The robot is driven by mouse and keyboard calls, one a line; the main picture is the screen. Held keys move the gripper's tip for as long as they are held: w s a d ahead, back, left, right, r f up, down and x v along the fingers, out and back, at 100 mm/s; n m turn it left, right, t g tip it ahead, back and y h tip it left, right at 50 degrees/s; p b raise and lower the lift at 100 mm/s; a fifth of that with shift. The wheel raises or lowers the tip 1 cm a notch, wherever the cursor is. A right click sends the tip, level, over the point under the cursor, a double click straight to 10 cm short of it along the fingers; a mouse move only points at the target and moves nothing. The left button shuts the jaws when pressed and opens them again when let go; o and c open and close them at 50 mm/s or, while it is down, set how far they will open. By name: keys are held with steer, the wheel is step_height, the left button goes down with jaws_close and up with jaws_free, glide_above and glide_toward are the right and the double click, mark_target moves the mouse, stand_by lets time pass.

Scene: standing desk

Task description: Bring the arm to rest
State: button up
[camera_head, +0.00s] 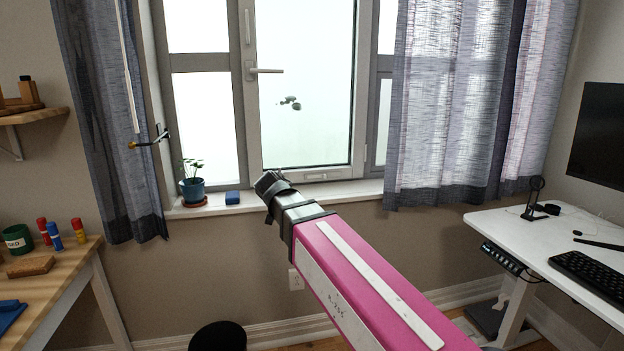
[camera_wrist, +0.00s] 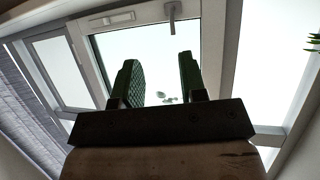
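My arm, with a pink and white link, reaches from the lower right of the head view up toward the window. Its dark end, my gripper (camera_head: 270,185), shows in front of the window sill (camera_head: 335,192). In the wrist view my gripper (camera_wrist: 157,72) has two dark green ribbed fingers standing clearly apart. Only window glass shows between them, so it is open and empty. The window (camera_wrist: 145,45) fills much of the wrist view, tilted. In the head view the fingers are too small to make out clearly.
Curtains (camera_head: 470,100) hang on both sides. A white desk (camera_head: 545,235) with keyboard (camera_head: 590,272) stands right; a wooden table (camera_head: 75,265) stands left.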

steer(key=s+d+f+g+h, duration=0.1)
steer(key=s+d+f+g, duration=0.15)
steer(key=d+f, duration=0.7)
steer(key=s+d+f+g+h, duration=0.1)
steer(key=d+f+g, duration=0.3)
steer(key=d+f, duration=0.6)
steer(key=s+d+f+g+y, duration=0.1)
steer(key=s+d+f+g, duration=0.2)
steer(key=s+d+f, duration=0.2)
steer(key=s+d+f+g+y, duration=0.1)
steer(key=s+d+f+g, duration=0.2)
steer(key=s+d+f, duration=0.3)
step_height(320, 180, down, 5)
steer(key=shift+s+r, duration=0.2)
steer(key=shift+s, duration=0.95)
steer(key=shift+g, duration=0.25)
